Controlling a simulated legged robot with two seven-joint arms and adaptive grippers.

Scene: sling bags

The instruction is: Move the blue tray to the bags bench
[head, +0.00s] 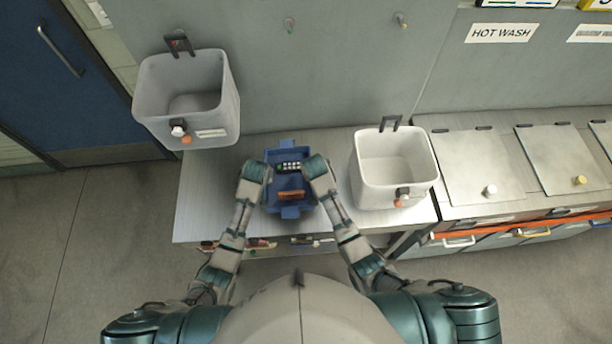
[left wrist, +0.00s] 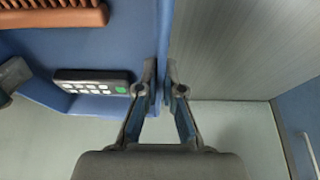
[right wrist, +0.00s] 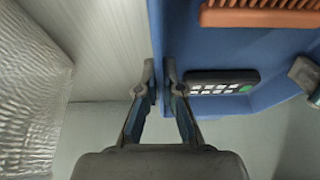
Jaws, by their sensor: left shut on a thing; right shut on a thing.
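The blue tray (head: 290,211) is in front of me in the head view, over the grey bench, with its long sides running away from me. It holds a black keypad-like device (head: 289,167) with white keys and a green one, and an orange-brown brush (head: 291,195). My left gripper (head: 266,181) is shut on the tray's left wall (left wrist: 164,35). My right gripper (head: 311,180) is shut on its right wall (right wrist: 156,35). Whether the tray's underside touches the bench is hidden.
The bench (head: 205,200) has a white bin (head: 393,165) to the tray's right. A grey bin (head: 187,95) is at the upper left. Lidded units (head: 470,170) stand on the right below a HOT WASH sign (head: 500,33). A blue door (head: 60,80) is at far left.

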